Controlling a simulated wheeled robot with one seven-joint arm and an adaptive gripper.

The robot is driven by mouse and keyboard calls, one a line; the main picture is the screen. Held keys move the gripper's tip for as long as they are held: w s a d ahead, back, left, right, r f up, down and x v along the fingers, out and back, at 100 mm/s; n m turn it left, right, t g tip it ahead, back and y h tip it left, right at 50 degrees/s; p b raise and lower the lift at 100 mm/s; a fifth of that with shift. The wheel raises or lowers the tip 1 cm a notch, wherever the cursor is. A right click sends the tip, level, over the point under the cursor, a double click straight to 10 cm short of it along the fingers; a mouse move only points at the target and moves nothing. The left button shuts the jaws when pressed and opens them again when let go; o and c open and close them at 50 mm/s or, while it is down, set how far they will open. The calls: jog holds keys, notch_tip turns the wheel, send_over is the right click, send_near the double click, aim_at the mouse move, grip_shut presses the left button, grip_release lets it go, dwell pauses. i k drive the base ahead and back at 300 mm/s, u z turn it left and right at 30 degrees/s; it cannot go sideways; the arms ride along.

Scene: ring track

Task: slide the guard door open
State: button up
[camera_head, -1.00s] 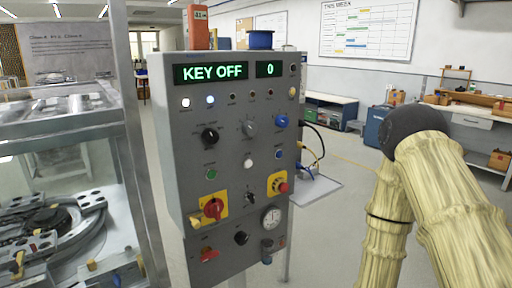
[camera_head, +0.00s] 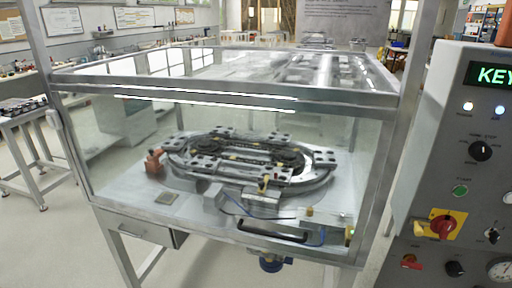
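The guard door (camera_head: 130,135) is a clear panel across the front of a metal-framed enclosure. It appears shut, spanning the front opening. A black bar handle (camera_head: 272,232) lies low on the front, right of the middle. A grey upright handle-like piece (camera_head: 58,130) is on the left post. Behind the clear panel is the oval ring track (camera_head: 250,160) with several grey carriers. My gripper is not in view.
The grey control panel (camera_head: 450,180) stands close to the enclosure's right, with a red knob (camera_head: 442,225) and its display partly cut off. A drawer (camera_head: 140,228) sits under the enclosure's left front. A side table (camera_head: 25,125) stands at far left, with clear floor between.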

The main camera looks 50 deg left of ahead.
aim_at(388, 116)
jog(key=u, duration=0.45)
jog(key=k, duration=1.1)
jog(key=u, duration=0.9)
jog(key=i, duration=0.7)
jog(key=u, duration=0.6)
jog(key=k, duration=0.3)
jog(key=z, duration=0.75)
